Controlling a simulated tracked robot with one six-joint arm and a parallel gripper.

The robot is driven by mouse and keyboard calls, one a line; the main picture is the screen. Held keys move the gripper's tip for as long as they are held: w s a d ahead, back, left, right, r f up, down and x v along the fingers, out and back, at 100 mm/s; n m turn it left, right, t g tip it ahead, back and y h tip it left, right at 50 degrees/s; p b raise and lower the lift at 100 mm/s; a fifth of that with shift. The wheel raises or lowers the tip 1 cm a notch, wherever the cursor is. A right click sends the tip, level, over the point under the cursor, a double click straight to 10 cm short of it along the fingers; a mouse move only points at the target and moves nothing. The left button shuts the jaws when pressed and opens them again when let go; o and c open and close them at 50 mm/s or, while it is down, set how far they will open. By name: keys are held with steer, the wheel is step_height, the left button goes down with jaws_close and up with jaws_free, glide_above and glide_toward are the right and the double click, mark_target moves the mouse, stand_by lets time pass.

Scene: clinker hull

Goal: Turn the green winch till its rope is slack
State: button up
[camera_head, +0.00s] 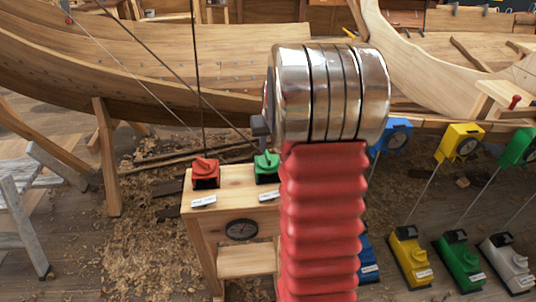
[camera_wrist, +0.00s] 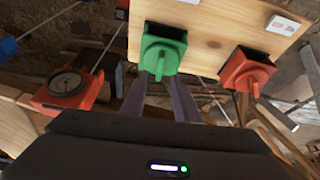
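The green winch (camera_head: 267,166) sits on a small wooden bench (camera_head: 238,192), partly hidden by my arm in the head view. In the wrist view the green winch (camera_wrist: 161,52) has a raised green handle at the top middle of the picture. My gripper (camera_wrist: 158,86) points at it, with two grey fingers apart and the handle's lower end between or just beyond their tips. I cannot tell whether they touch it.
A red winch (camera_head: 205,173) stands left of the green one on the bench. A yellow winch (camera_head: 409,256), another green winch (camera_head: 459,262) and a white winch (camera_head: 507,262) stand on the floor at right. A red-cased dial (camera_wrist: 67,86) shows left. The wooden hull (camera_head: 180,65) lies behind.

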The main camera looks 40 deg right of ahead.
mark_target(268, 155)
steer(key=shift+x, duration=3.3)
steer(key=shift+c, duration=0.3)
jaws_close()
